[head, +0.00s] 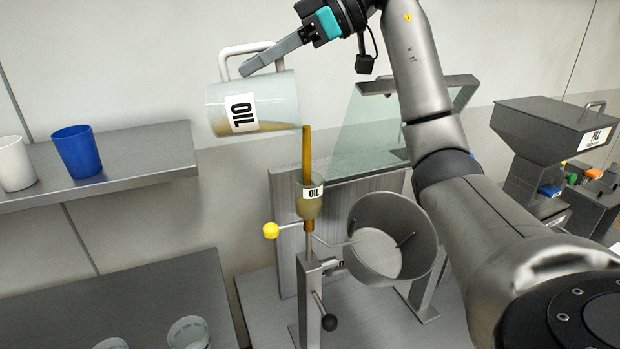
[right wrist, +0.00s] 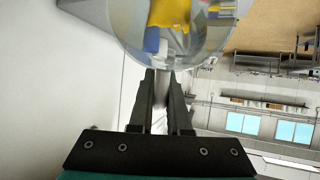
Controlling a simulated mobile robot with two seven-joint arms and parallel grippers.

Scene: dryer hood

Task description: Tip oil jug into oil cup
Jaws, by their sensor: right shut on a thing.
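The clear oil jug (head: 265,98), labelled OIL, is tilted far over in the head view, with its mouth toward the right. Amber oil lies along its lower side. My right gripper (head: 250,67) is shut on its white handle (head: 228,62), above the shelf's height. An amber stream (head: 307,150) runs from the jug's lower lip down into the small oil cup (head: 311,203), which stands upright on a metal post and has amber in it. In the right wrist view the jug (right wrist: 170,25) shows beyond the closed fingers (right wrist: 163,85). My left gripper is out of view.
A round metal drum (head: 392,240) stands right of the cup, with a tilted glass panel (head: 375,125) behind. A yellow knob (head: 270,230) is beside the post. A shelf (head: 115,170) at left holds a blue cup (head: 77,152) and a white cup (head: 15,165). A hopper (head: 555,122) stands at right.

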